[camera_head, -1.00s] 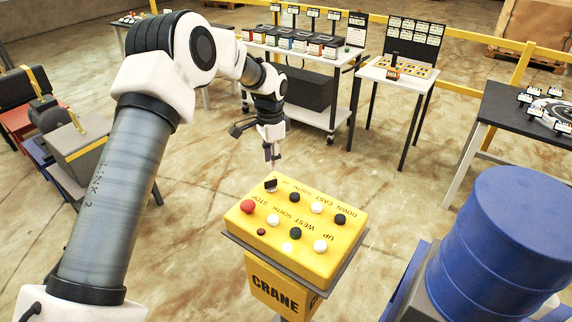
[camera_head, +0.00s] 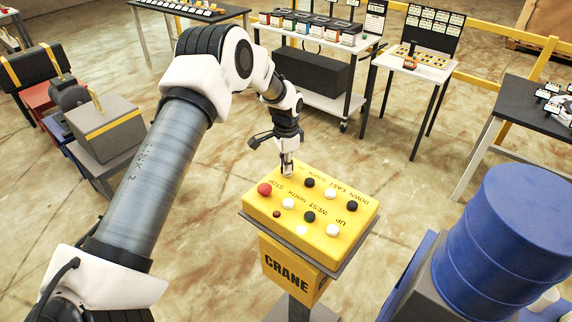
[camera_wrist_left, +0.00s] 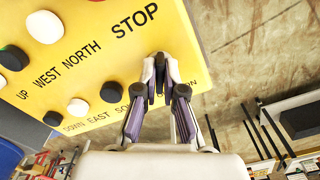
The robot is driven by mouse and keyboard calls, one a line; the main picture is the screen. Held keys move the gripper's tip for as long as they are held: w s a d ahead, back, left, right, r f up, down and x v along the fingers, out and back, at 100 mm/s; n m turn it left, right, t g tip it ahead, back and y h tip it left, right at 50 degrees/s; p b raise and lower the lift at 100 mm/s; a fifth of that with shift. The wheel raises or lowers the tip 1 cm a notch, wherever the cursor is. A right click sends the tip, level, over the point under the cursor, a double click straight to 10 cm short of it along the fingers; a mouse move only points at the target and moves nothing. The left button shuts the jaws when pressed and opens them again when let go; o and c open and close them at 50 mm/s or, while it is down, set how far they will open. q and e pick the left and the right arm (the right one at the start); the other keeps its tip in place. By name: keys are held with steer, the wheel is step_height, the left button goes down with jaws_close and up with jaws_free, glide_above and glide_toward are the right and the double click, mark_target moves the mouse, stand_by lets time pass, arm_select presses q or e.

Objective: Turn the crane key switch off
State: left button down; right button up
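The yellow crane control box (camera_head: 345,220) stands on a post, with white, black and red buttons on its sloped top. The red stop button (camera_head: 264,189) is near its left corner. My left gripper (camera_head: 287,170) is at the far corner of the top, where the black key switch sits; the fingers hide the key in the head view. In the left wrist view the narrowed fingertips (camera_wrist_left: 160,72) close around the small dark key (camera_wrist_left: 159,74), beside the STOP lettering. The key's exact angle is hard to tell. My right gripper is out of view.
A blue barrel (camera_head: 505,235) stands close to the right of the box. A white table (camera_head: 425,62) with a label board and a shelf cart (camera_head: 345,103) stand behind. Grey machinery (camera_head: 105,130) is at the left.

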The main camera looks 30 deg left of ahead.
arm_select(q)
steer(key=shift+s+d+f+n, duration=0.1)
steer(key=shift+f+n, duration=0.05)
steer(key=shift+n, duration=1.15)
steer(key=n, duration=0.3)
steer(key=shift+n, duration=0.3)
steer(key=n, duration=0.5)
steer(key=shift+d+f+n, duration=0.1)
steer(key=shift+n, duration=0.3)
